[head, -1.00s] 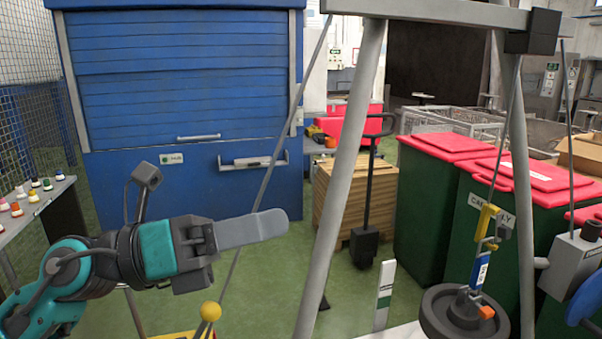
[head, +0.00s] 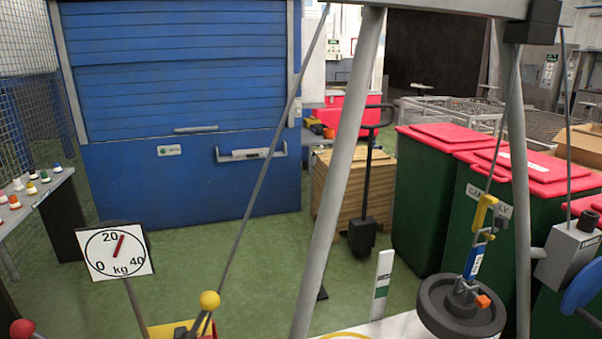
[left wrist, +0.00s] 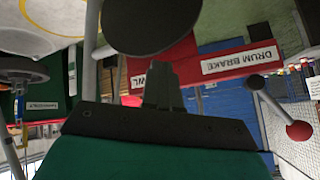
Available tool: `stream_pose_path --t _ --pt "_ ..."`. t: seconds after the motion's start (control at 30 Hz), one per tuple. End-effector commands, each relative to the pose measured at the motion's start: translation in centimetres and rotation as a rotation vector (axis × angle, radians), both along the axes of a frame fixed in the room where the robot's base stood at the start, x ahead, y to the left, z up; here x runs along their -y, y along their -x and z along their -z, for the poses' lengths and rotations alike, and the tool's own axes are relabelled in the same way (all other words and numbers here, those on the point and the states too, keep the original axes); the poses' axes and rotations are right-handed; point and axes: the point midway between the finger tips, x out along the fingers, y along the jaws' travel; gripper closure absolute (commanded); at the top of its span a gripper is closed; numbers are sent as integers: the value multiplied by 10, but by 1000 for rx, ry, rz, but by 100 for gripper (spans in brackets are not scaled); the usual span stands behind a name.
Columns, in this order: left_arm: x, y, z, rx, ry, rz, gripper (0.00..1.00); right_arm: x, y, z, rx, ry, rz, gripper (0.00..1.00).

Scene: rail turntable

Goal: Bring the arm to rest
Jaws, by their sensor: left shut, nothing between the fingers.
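My left gripper (left wrist: 162,85) shows in the left wrist view as dark fingers closed together, with nothing between them. The dark mount and teal arm part lie below it in that picture. My left arm and gripper are out of the head view. My right gripper is in neither view. A red panel labelled "DRUM BRAKE" (left wrist: 238,64) is behind the fingers in the left wrist view. A dark round part (left wrist: 150,22) is close above them; I cannot tell whether they touch.
A dial marked in kg (head: 118,251) stands at the lower left, its red pointer near 20. A dark round weight (head: 460,316) hangs under the grey frame (head: 345,170) at right. A lever with a red knob (left wrist: 299,130) is right of the gripper. Green bins (head: 425,205) stand behind.

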Motion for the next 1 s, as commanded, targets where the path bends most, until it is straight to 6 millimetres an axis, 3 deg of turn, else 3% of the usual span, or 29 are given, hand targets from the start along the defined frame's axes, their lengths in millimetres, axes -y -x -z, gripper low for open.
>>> stream_pose_path --t 0.1,0.33,0.77,1.0 --pt "6 38 24 -169 66 -32 100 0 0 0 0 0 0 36" --pt "18 103 51 -441 166 -71 100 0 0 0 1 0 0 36" --pt "29 54 92 -192 201 -16 100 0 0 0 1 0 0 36" --pt "39 31 124 22 246 33 100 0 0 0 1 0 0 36"
